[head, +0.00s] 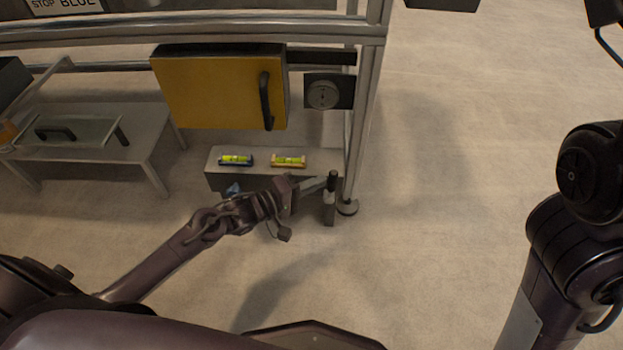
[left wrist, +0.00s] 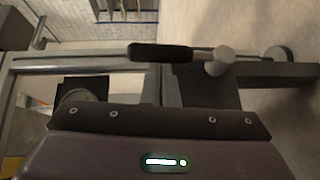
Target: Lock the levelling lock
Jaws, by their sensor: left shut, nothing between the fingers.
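An upright lever with a black grip (head: 333,180) stands at the right end of the low grey bench, beside the frame's post; it looks like the levelling lock. In the left wrist view its black grip (left wrist: 160,53) lies across the picture, with a grey rod and round knob to its right. My left gripper (head: 318,185) is shut and empty, its tips close to the lever's left side. I cannot tell whether they touch it. My right arm shows at the right edge; its gripper is not in view.
Two spirit levels, one blue (head: 236,160) and one orange (head: 288,161), sit on the low bench (head: 222,153). A yellow panel with a black handle (head: 190,95) and a round dial (head: 322,95) are above. A metal post (head: 362,110) rises behind the lever. Floor to the right is clear.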

